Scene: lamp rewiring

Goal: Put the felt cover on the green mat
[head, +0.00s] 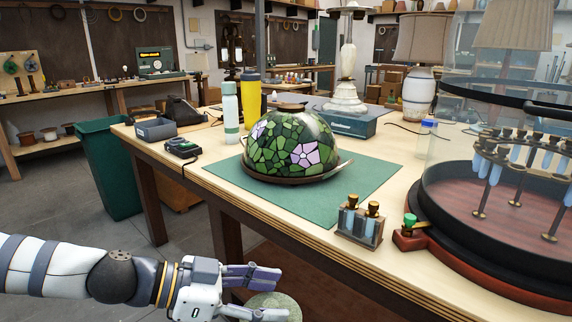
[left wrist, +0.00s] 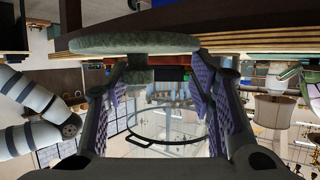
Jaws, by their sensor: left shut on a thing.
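The felt cover (head: 270,304) is a round grey-green disc, partly cut off by the bottom edge of the head view. My left gripper (head: 268,292) is shut on it, off the table's front edge. In the left wrist view the felt cover (left wrist: 135,42) shows as a wide, thin disc, and its short stem is between the purple finger pads (left wrist: 158,90). The green mat (head: 365,178) lies flat on the workbench. A stained-glass dome with pink flowers (head: 290,143) sits on the mat on a dark round base. My right gripper is not in view.
A rack with small vials (head: 360,222) stands by the mat's front right corner. A large glass-walled round case (head: 440,205) fills the right. Bottles (head: 231,112) and a small black device (head: 183,147) stand left of the mat. Bare mat shows in front of the dome.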

